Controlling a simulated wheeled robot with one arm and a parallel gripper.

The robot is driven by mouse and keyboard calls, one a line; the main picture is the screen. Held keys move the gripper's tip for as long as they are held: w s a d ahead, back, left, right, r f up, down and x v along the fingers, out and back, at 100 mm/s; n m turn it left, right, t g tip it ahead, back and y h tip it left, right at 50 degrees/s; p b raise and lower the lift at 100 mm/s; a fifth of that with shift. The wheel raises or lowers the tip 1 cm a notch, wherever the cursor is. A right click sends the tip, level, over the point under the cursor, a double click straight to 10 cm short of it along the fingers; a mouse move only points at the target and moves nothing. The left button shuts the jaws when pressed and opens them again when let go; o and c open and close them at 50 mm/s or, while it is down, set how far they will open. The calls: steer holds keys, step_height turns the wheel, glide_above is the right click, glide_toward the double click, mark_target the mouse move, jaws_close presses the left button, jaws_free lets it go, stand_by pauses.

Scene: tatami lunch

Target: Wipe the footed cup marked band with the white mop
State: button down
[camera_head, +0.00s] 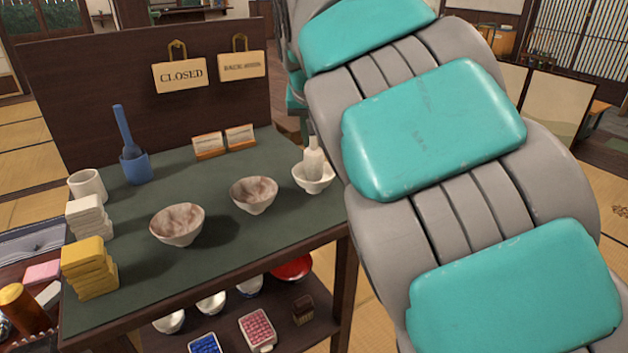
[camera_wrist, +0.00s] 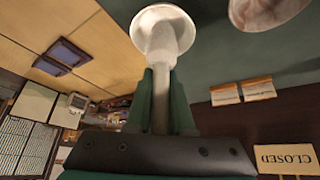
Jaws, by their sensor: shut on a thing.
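A white mop (camera_head: 313,160) stands upright with its lower end in a white cup (camera_head: 313,184) at the table's right end. In the wrist view, my gripper (camera_wrist: 162,78) is shut on the mop's pale handle (camera_wrist: 160,104). The mop's wide end (camera_wrist: 161,42) is inside the white cup's rim (camera_wrist: 140,24); whether it touches the wall is unclear. My gripper is hidden behind my arm in the head view. Two brown-mottled bowls (camera_head: 178,224) (camera_head: 254,195) stand left of the white cup. I cannot read any band mark on them.
Two small cards (camera_head: 208,145) (camera_head: 240,138) stand behind the bowls. A blue mop (camera_head: 124,130) stands in a blue holder (camera_head: 137,169). White cloths (camera_head: 88,216), yellow cloths (camera_head: 90,268) and a white cup (camera_head: 87,185) line the left edge. A dark panel (camera_head: 100,80) stands behind.

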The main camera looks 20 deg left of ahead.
step_height(320, 180, up, 10)
steer(key=shift+f, duration=0.25)
stand_by(0.6)
stand_by(0.5)
